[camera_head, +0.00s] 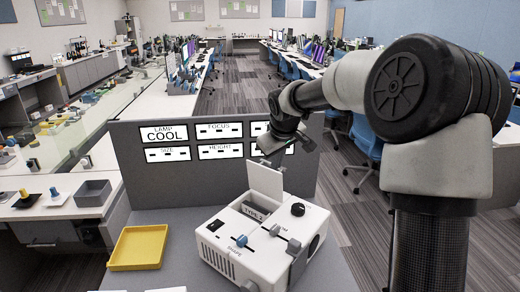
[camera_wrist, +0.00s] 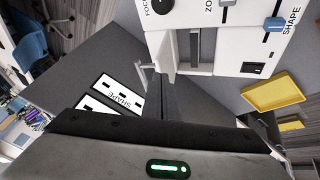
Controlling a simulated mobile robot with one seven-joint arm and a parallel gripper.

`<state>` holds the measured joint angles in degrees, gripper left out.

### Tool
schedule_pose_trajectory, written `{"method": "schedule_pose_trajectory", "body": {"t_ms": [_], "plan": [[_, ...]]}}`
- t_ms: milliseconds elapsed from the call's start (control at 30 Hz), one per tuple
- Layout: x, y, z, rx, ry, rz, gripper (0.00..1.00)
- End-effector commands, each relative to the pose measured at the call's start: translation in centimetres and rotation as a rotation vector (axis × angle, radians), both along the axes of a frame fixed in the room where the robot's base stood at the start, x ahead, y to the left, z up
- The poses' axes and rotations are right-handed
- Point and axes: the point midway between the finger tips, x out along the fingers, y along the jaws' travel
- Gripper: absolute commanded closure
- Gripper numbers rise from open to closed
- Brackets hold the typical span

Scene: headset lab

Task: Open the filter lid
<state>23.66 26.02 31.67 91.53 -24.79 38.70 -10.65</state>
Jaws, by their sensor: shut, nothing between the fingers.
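A white lamp box (camera_head: 262,238) stands on a grey table; it also shows upside down in the wrist view (camera_wrist: 222,60). Its filter lid (camera_head: 265,180) stands raised, roughly upright, at the back of an open compartment. A dark filter labelled "TYPE 1" (camera_head: 254,213) shows inside that compartment. In the wrist view the lid (camera_wrist: 160,52) stands beside the open slot. My gripper (camera_head: 272,150) is shut and empty, above and behind the raised lid and apart from it in the head view.
A grey partition (camera_head: 215,170) with display panels stands behind the box, close to my gripper. A yellow tray (camera_head: 138,247) lies left of the box. Knobs and sliders (camera_head: 298,209) stick up from the box top. A grey bin (camera_head: 94,193) stands on the left bench.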

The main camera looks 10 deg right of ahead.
Motion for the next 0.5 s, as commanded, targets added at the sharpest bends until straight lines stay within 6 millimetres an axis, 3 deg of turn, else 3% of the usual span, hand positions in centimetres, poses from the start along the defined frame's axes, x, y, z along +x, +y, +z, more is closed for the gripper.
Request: {"method": "schedule_pose_trajectory", "body": {"t_ms": [33,100,200,500], "plan": [[0.5,0.3,1.7,-0.056,-0.040,0.056,1.00],[1.0,0.7,2.8,-0.110,-0.078,0.111,1.00],[1.4,0.9,3.3,-0.146,-0.103,0.149,1.00],[4.0,0.7,-0.3,-0.148,-0.103,0.152,1.00]]}}
